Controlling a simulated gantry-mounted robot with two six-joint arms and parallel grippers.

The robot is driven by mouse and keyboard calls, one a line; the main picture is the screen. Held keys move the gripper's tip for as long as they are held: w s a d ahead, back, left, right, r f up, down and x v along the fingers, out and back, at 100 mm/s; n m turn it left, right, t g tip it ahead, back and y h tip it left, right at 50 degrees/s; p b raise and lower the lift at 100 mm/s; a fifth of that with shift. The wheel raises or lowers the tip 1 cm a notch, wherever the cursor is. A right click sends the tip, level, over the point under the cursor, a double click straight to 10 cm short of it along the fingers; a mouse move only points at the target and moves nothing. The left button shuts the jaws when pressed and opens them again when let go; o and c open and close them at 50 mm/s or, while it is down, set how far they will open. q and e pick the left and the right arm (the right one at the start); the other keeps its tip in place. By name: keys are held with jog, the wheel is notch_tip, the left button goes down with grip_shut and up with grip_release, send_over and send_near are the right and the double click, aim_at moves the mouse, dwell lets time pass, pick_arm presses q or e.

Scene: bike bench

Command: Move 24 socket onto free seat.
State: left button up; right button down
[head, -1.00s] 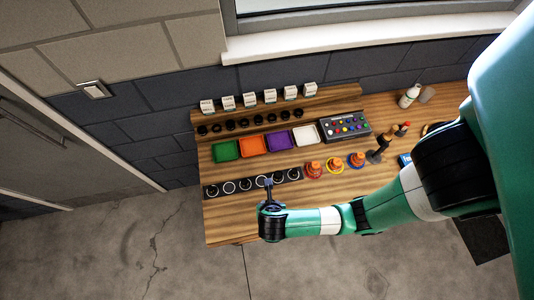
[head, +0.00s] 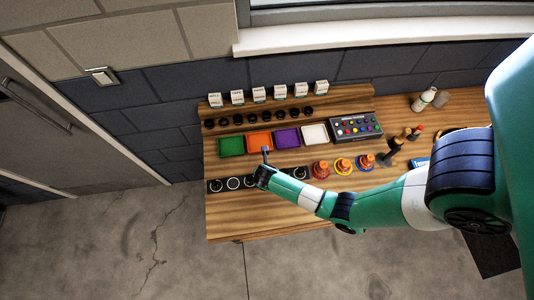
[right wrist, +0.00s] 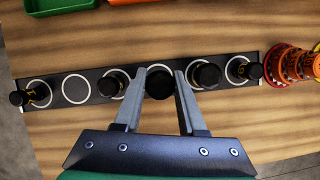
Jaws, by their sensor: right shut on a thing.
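My right gripper (head: 266,151) is shut on a dark, round-topped socket (right wrist: 160,82), held between its two fingers in the right wrist view. I cannot read a size on it. Behind it lies a dark strip (right wrist: 135,94) with a row of white-ringed seats. The second ring from the left (right wrist: 75,88) is empty. Black sockets stand at the far-left seat (right wrist: 25,97), third seat (right wrist: 110,87), fifth seat (right wrist: 206,75) and right end (right wrist: 252,70). The held socket hides most of the fourth seat; its height above the strip is unclear. My left gripper is not in view.
Behind the strip stand green (head: 231,146), orange (head: 259,141), purple (head: 287,137) and white trays (head: 315,133). A button box (head: 354,126) is at the back. Bare wood (head: 250,218) lies in front.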

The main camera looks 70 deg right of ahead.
jog(key=shift+f+b, duration=0.4)
jog(key=shift+f, duration=1.15)
jog(key=shift+f, duration=0.1)
jog(key=shift+c, duration=2.4)
grip_release()
jog(key=shift+r, duration=0.3)
jog(key=p+v, duration=0.3)
jog(key=v, duration=0.8)
jog(key=shift+a+r+p, duration=0.2)
jog(key=shift+r+p, duration=0.05)
jog(key=shift+p, duration=0.05)
